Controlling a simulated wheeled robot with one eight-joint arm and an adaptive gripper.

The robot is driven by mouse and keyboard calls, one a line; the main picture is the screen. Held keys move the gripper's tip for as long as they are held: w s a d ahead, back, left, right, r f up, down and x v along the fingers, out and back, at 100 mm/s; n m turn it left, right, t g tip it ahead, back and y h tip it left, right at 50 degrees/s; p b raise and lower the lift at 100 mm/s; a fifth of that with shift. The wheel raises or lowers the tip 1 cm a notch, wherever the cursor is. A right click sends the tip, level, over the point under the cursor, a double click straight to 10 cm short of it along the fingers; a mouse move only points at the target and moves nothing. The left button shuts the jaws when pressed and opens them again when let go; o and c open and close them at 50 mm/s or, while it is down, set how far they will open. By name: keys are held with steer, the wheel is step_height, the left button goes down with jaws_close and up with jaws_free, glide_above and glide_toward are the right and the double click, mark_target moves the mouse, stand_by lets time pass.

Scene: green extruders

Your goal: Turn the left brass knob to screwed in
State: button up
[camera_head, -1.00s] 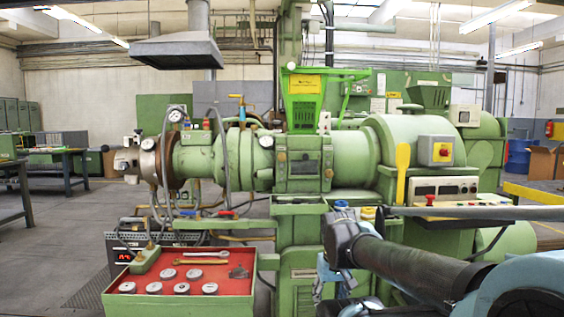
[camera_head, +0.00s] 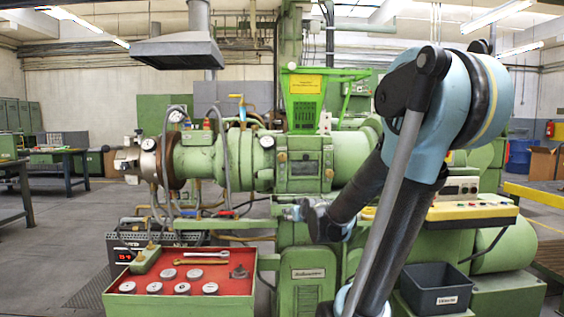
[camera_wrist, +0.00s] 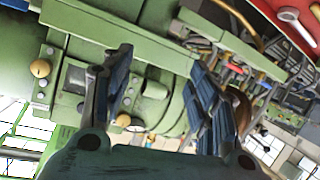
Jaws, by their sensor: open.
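Two brass knobs sit on the front of the green extruder barrel. The left brass knob (camera_head: 282,157) is at the left edge of the square block. The right one (camera_head: 329,172) is lower. The wrist view is roughly upside down; there the left knob (camera_wrist: 123,119) shows low between the fingers, just beside the left-hand finger, and the other knob (camera_wrist: 40,68) lies farther left. My gripper (camera_wrist: 160,60) is open and empty, with its two dark fingers well apart. In the head view it (camera_head: 290,213) is below the knobs, apart from them.
A red-topped cabinet (camera_head: 237,286) with gauges and wrenches stands at lower left. A grey bin (camera_head: 436,288) is at lower right. Grey hoses (camera_head: 226,150) loop in front of the barrel to the left. A green hopper (camera_head: 304,105) stands above the block.

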mark_target(283, 159)
steer(key=w+a+r+t, duration=0.2)
steer(key=w+r+t, duration=0.65)
steer(key=r, duration=0.25)
steer(key=x, duration=1.7)
steer(key=shift+w, duration=0.35)
steer(key=c, duration=1.1)
